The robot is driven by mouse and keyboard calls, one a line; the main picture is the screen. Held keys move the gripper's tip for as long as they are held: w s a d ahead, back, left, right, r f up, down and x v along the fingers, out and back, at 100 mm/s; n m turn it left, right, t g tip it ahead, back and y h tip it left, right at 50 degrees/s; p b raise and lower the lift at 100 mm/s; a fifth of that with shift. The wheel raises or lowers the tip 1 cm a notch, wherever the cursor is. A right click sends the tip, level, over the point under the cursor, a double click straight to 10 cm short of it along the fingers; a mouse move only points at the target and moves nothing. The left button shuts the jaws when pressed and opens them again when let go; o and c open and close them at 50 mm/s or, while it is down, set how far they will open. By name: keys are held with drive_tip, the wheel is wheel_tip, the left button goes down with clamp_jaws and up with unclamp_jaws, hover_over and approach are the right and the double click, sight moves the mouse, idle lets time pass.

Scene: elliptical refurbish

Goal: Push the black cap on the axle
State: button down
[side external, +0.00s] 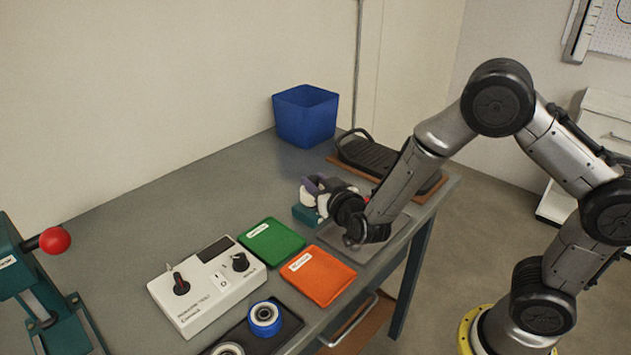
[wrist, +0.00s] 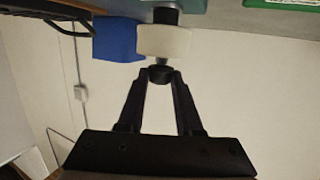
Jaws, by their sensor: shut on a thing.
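My gripper (wrist: 160,76) is shut on a small black cap (wrist: 160,72), held between the two fingertips in the wrist view. Right in front of the cap is a white wheel (wrist: 163,42), with the dark axle (wrist: 166,16) showing on its far side. The cap is in line with the wheel's middle; I cannot tell whether it touches the axle end. In the side view white wheels (side external: 308,197) sit at a teal holder (side external: 303,215), and my gripper (side external: 334,200) is just right of them. The cap and fingertips are hard to make out there.
A blue bin (side external: 305,116) stands at the back, with a black tray (side external: 375,160) on a brown board near it. Green (side external: 271,242) and orange (side external: 318,275) pads, a white control box (side external: 205,288) and a blue wheel (side external: 265,318) lie in front. The table's left middle is clear.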

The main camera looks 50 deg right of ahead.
drive_tip(key=shift+f, duration=0.7)
idle(0.6)
drive_tip(key=c, duration=0.5)
unclamp_jaws()
drive_tip(key=shift+s, duration=0.1)
drive_tip(key=v, duration=1.3)
drive_tip(key=shift+s+r, duration=0.2)
drive_tip(key=shift+s, duration=0.05)
